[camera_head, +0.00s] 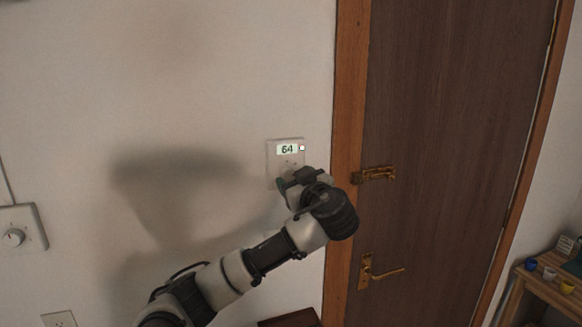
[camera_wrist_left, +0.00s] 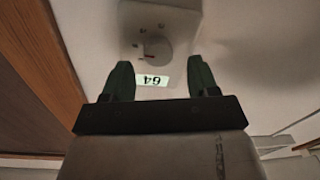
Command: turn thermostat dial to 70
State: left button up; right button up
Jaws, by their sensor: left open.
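The thermostat (camera_head: 271,152) is a pale plate on the wall left of the door, its lit display (camera_head: 287,149) reading 64. In the left wrist view the display (camera_wrist_left: 152,81) is upside down, and a round grey dial (camera_wrist_left: 157,48) shows beyond it on the thermostat body. My left gripper (camera_head: 287,181) is at the lower part of the thermostat and hides the dial in the head view. In the wrist view its two dark green fingers (camera_wrist_left: 159,64) are spread apart with nothing between them, pointing towards the dial. I cannot tell whether they touch the plate. My right gripper is not in view.
A brown door (camera_head: 440,110) with a brass latch (camera_head: 374,174) and handle (camera_head: 380,273) stands close right. A second wall plate with a white knob (camera_head: 14,238) is at far left, above an outlet (camera_head: 60,320). A wooden shelf (camera_head: 540,287) with small cups is lower right.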

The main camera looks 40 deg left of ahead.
aim_at(289, 174)
pick_arm(q)
jog(key=shift+x, duration=0.75)
jog(key=shift+w+a+p, duration=0.3)
jog(key=shift+a+p, duration=0.1)
jog(key=shift+p, duration=0.1)
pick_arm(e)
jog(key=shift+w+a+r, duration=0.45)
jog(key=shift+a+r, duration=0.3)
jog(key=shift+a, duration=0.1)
pick_arm(q)
jog(key=shift+a, duration=0.1)
jog(key=shift+c, duration=0.4)
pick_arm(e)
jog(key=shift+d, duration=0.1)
